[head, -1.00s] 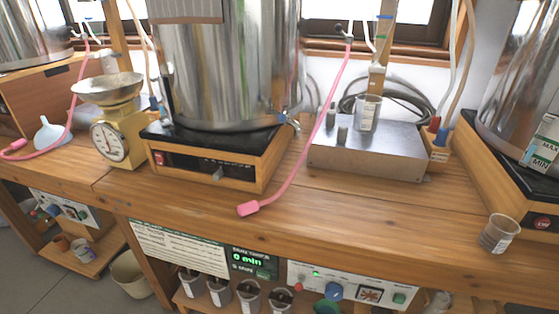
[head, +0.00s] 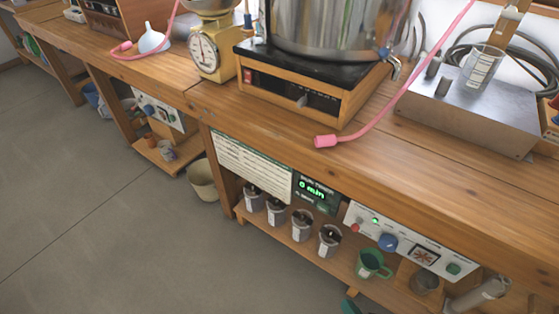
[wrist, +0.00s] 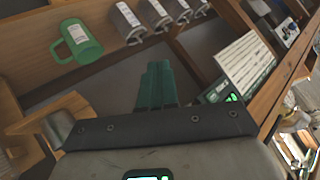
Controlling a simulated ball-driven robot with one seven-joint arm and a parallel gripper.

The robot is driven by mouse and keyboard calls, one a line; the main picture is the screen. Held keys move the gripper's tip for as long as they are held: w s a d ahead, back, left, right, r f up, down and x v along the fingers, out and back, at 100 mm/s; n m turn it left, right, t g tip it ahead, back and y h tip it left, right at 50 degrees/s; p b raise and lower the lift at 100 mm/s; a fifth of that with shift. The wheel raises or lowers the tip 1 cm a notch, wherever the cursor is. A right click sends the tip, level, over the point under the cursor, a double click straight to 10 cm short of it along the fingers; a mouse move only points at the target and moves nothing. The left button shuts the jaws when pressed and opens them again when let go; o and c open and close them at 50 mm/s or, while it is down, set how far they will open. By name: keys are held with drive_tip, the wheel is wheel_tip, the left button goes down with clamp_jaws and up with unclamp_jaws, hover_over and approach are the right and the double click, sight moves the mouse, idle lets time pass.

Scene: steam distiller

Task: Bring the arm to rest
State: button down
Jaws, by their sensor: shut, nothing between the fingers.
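My gripper (wrist: 157,84) shows in the wrist view as two green fingers pressed together with nothing between them. It hangs in free space in front of the lower shelf of the bench, below the bench top. A green mug (wrist: 78,42) stands on that shelf, to the left of the fingertips in the wrist view; it also shows in the head view (head: 372,264). In the head view my gripper is not clearly seen; a small green piece at the bottom edge may be part of it.
The wooden bench (head: 420,165) carries a steel boiler (head: 325,25), a yellow scale (head: 212,47), a pink hose (head: 400,100) and a metal box (head: 480,110). Several labelled cups (head: 302,225) stand on the lower shelf. A bin (head: 202,180) stands on the floor. The grey floor (head: 90,220) at left is clear.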

drive_tip(key=s+d+r+n+g+h, duration=0.2)
drive_tip(key=s+d+r+g, duration=0.1)
drive_tip(key=s+d+g, duration=0.25)
drive_tip(key=s+d+r+n+g+h, duration=0.1)
drive_tip(key=s+d+r+g, duration=0.3)
drive_tip(key=s, duration=0.3)
wheel_tip(320, 180, up, 20)
drive_tip(key=p, duration=2)
drive_tip(key=shift+s+d, duration=0.15)
drive_tip(key=shift+s, duration=0.25)
